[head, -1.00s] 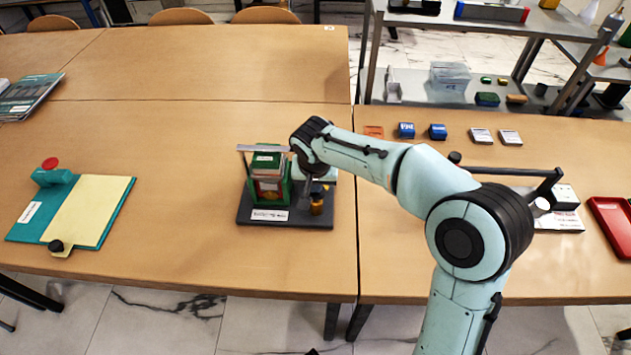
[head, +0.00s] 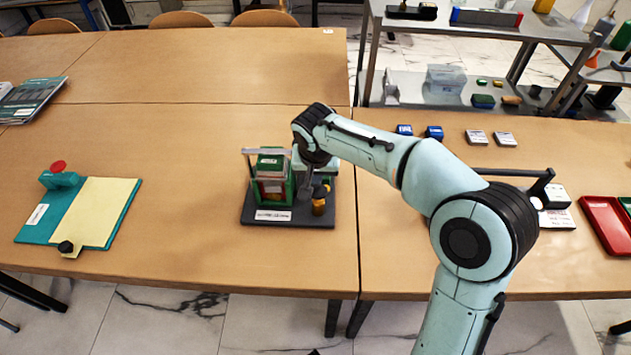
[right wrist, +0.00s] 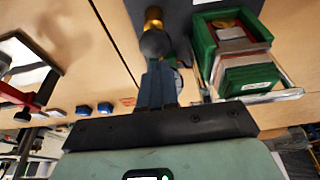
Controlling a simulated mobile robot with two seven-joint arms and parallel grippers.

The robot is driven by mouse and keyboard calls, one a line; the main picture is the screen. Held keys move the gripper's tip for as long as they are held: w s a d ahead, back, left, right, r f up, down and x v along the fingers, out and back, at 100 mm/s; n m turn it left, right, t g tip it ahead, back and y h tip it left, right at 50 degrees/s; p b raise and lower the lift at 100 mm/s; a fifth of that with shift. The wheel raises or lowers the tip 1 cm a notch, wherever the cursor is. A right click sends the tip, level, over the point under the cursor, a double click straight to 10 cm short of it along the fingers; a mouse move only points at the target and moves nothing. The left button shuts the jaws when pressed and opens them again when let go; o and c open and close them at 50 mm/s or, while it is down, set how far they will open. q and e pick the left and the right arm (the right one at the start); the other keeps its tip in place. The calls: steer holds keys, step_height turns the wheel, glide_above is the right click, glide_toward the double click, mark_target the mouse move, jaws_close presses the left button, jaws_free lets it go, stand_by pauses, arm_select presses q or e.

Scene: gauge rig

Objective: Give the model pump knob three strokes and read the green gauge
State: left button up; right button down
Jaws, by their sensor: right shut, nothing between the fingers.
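The gauge rig has a dark base (head: 285,219) with a white label on its front edge. A green frame (head: 272,180) stands on its left part, with a light bar along its top; it also shows in the right wrist view (right wrist: 236,50). The knob (head: 319,191) is dark and round on a brass stem, at the base's right front; it also shows in the right wrist view (right wrist: 155,43). My right gripper (head: 307,191) is shut and empty, close beside the knob; I cannot tell whether they touch. No gauge reading is legible. My left gripper is out of view.
A teal board with a yellow sheet (head: 108,212) lies at the left. Blue boxes (head: 434,132) and pale blocks (head: 504,139) lie at the right, with a red tray (head: 607,225) at the far right. The table between board and rig is clear.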

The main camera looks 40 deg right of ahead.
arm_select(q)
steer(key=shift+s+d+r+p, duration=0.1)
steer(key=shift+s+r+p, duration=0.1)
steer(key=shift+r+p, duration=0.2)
arm_select(e)
steer(key=d+v, duration=0.1)
steer(key=v, duration=0.5)
steer(key=shift+a+r, duration=0.35)
steer(key=shift+r, duration=0.15)
steer(key=shift+s, duration=0.1)
